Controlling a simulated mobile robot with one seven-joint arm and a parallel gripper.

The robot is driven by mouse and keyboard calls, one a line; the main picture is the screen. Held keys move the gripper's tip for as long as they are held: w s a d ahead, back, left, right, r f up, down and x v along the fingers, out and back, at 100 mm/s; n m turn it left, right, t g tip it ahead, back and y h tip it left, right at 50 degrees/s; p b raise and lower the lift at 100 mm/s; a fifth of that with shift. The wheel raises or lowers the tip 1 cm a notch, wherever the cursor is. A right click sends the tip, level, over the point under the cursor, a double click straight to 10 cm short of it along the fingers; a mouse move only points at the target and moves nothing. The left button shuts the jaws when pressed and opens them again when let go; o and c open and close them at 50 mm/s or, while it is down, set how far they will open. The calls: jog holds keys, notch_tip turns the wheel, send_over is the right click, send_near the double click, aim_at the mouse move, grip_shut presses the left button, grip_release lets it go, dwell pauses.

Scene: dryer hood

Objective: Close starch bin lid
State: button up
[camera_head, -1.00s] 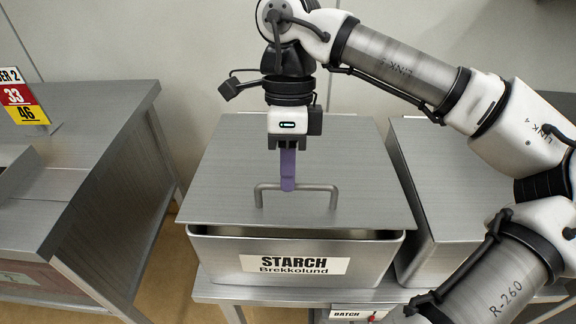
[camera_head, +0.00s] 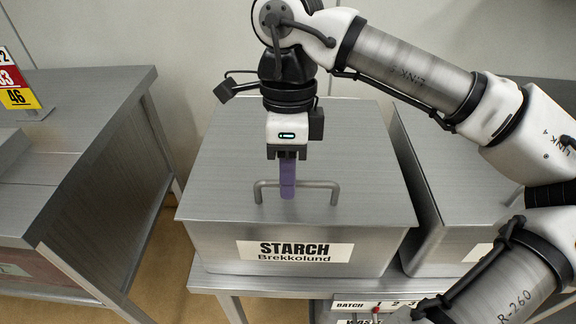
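The starch bin (camera_head: 215,246) is a grey metal box with a label reading STARCH Brekkolund on its front. Its flat metal lid (camera_head: 360,160) lies level on top, with no dark gap showing along the front edge. A bar handle (camera_head: 318,184) stands on the lid. My gripper (camera_head: 288,190) points down at the handle, left of its middle, its purple fingers overlapping the bar and reaching just below it. The fingers line up one behind the other, so their opening and any grip on the bar are hidden.
A second metal bin (camera_head: 450,215) stands close on the right, partly behind my arm. A metal table (camera_head: 90,140) with a numbered sign (camera_head: 18,85) is on the left, with a gap before the bin. A BATCH panel (camera_head: 350,304) hangs below the bin.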

jog(key=shift+r, duration=0.1)
notch_tip(320, 180, up, 14)
jog(key=w+p, duration=0.1)
jog(key=w, duration=0.1)
jog(key=shift+w+f+p, duration=0.2)
jog(key=shift+w+p, duration=0.05)
jog(key=shift+p, duration=0.05)
dwell(0.4)
